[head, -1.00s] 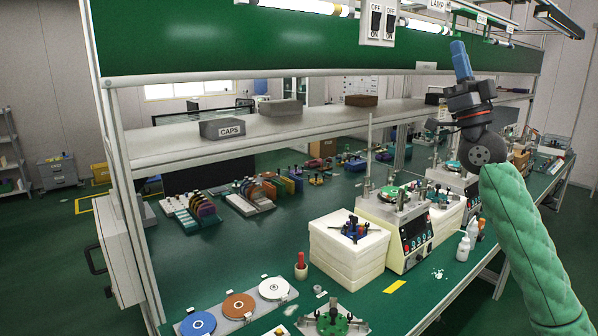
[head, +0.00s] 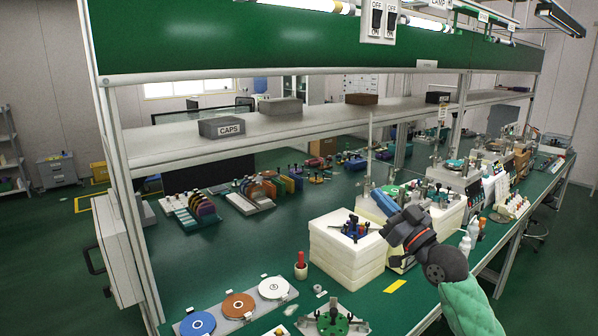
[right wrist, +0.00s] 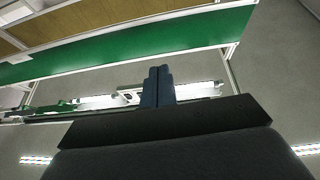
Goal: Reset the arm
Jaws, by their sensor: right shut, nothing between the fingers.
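My right gripper (head: 382,203) comes in from the lower right in the head view, on an arm in a green quilted sleeve. Its blue fingers point up and to the left, in front of the lapping machine beside the white foam block stack. The fingers are together and hold nothing. In the right wrist view the blue fingers (right wrist: 158,86) stand side by side, closed, with the green panel and a lamp beyond them. My left gripper is not in view.
The green bench (head: 300,218) carries a white block stack (head: 337,257), discs (head: 238,305) at the front left and white bottles (head: 465,247) near the right edge. A grey shelf (head: 300,124) with a CAPS box (head: 221,128) runs above. A switch box (head: 379,20) hangs at the top.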

